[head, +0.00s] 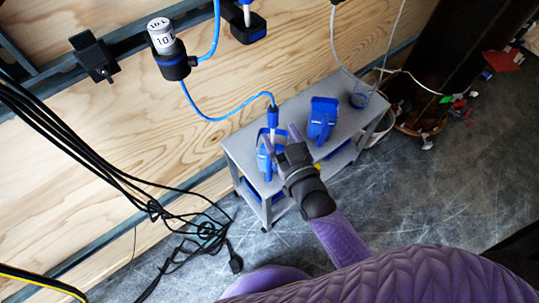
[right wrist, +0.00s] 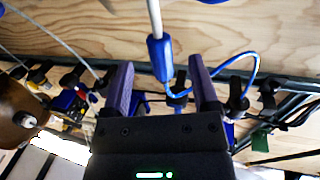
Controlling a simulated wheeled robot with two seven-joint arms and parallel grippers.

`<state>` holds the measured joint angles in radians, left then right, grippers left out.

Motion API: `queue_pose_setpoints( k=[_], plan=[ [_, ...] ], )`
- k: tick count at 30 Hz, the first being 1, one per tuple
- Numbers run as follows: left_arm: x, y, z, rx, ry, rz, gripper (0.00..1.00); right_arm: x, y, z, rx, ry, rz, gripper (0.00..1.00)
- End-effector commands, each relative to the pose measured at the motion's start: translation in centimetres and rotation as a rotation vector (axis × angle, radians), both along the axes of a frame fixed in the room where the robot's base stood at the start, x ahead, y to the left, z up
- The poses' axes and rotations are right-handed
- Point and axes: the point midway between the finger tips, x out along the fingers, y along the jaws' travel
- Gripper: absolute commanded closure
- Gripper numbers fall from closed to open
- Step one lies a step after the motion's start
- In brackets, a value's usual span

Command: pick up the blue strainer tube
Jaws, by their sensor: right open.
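The strainer tube, pale with a blue end, stands upright above the grey cart in the head view (head: 272,117), with a blue hose at its top. In the right wrist view, a pale tube with a blue end (right wrist: 158,50) comes down from the top edge and lines up with the gap between my fingers. My right gripper (head: 280,139) is open and empty at the cart, close beside the tube. Its two purple fingers also show apart in the right wrist view (right wrist: 162,80). I cannot tell whether either finger touches the tube. My left gripper is not in view.
The grey cart (head: 345,92) carries a blue holder (head: 321,118) right of my gripper. A labelled cylinder (head: 163,38) hangs in a dark holder on the wooden wall. Black cables (head: 95,150) hang at the left.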

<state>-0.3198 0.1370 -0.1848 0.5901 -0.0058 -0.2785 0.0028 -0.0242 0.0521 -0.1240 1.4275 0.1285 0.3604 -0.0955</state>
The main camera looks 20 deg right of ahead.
Motion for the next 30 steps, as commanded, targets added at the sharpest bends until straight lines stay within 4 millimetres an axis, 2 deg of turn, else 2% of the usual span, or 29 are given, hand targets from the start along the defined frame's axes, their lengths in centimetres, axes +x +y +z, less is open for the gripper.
queue_pose_setpoints(
  k=[3,6,9,14,25,30],
  plan=[
    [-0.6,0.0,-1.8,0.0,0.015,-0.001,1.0,2.5,0.2,-0.7,0.001,-0.001,0.0,0.23],
    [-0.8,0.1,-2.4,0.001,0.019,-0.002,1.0,4.2,0.3,-0.6,0.001,0.002,0.001,0.23],
    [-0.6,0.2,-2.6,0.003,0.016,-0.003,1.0,4.9,0.4,-0.3,0.001,0.002,0.001,0.23],
    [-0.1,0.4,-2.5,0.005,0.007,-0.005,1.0,4.9,0.4,-0.1,0.001,0.002,0.001,0.23],
    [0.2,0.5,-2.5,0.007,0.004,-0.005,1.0,4.8,0.4,-0.2,0.001,0.003,0.001,0.99],
    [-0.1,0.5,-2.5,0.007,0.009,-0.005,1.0,4.8,0.4,-0.2,0.001,0.003,0.001,1.0]
  ],
)
